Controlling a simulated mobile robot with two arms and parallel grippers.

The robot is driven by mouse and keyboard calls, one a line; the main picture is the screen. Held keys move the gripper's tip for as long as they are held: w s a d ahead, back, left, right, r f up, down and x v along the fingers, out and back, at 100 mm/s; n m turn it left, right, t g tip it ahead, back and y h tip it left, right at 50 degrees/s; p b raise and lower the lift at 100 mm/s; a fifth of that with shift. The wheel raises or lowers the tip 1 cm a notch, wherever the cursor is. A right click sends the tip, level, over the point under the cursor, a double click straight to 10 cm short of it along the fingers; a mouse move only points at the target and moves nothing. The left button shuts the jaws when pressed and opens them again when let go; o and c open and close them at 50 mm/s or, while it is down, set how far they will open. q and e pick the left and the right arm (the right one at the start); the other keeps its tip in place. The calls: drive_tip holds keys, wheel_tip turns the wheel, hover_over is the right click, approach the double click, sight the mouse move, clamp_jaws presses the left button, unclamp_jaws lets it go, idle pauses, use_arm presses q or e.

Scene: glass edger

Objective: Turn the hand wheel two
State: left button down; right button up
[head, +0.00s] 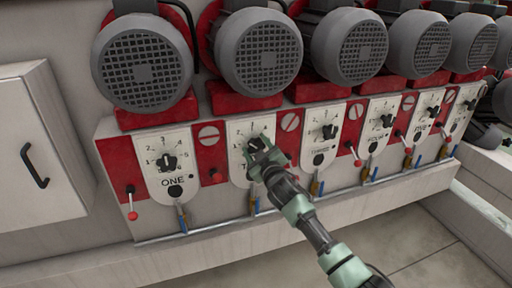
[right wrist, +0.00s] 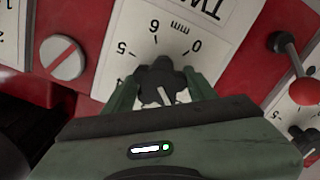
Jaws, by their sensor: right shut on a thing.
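The hand wheel two is a small black knob on a white dial plate (head: 238,130) marked with numbers, second from the left in the head view. In the right wrist view the black knob (right wrist: 161,83) sits between the two green fingers, with a pale pointer mark on it. My right gripper (head: 262,154) is shut on the knob, its fingers on either side. It also shows in the right wrist view (right wrist: 162,88). The gripper hides most of the plate's lower part in the head view. My left gripper is not in view.
Dial plate ONE (head: 168,163) with its own knob is to the left, plate THREE (head: 321,146) to the right. Red-tipped levers (head: 131,204) stick out between plates. Grey motors (head: 260,52) overhang above. A pale cabinet (head: 38,140) stands at left. The floor in front is clear.

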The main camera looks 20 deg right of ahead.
idle(0.3)
drive_tip(key=o, duration=1.4)
drive_tip(key=shift+c, duration=0.2)
drive_tip(key=shift+s, duration=0.1)
drive_tip(key=s+b, duration=0.1)
drive_tip(key=s, duration=0.6)
drive_tip(key=shift+s+d, duration=0.15)
drive_tip(key=shift+s, duration=0.2)
